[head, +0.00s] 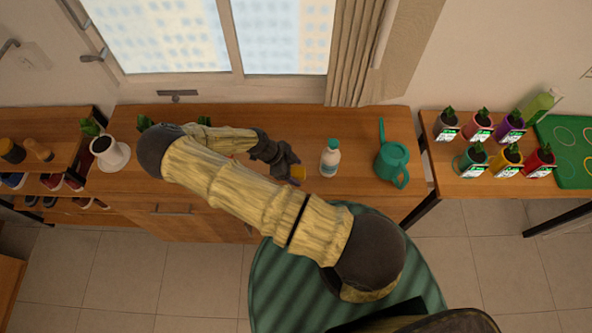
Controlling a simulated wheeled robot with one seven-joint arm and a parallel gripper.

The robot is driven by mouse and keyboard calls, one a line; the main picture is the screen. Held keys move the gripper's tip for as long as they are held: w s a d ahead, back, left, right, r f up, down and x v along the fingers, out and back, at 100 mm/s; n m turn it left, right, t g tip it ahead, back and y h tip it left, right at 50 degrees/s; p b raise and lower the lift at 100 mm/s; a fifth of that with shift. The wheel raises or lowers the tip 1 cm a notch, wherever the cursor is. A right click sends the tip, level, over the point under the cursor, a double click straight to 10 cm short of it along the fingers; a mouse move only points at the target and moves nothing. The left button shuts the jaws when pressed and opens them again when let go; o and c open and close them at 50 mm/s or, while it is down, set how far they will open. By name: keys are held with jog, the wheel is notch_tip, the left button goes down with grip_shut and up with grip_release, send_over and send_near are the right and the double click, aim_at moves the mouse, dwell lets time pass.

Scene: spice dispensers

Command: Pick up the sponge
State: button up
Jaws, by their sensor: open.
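A small yellow block (298,173), which looks like the sponge, sits at the front part of the wooden cabinet top (350,120). Only part of it shows. My gripper (292,165) is open and right at the block, with its dark fingers over or beside it. I cannot tell whether the fingers touch it or whether it lies between them. My arm hides part of the cabinet top to the left.
A white bottle with a teal cap (330,158) stands close to the right of my gripper. A teal watering can (393,163) is farther right. A white pitcher (108,152) stands at the left. Several potted plants (473,160) stand on the right table. The cabinet top's back is clear.

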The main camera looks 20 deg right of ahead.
jog(key=shift+s+d+f, duration=0.1)
jog(key=shift+d+f, duration=0.1)
jog(key=shift+f, duration=0.2)
jog(key=c, duration=1.1)
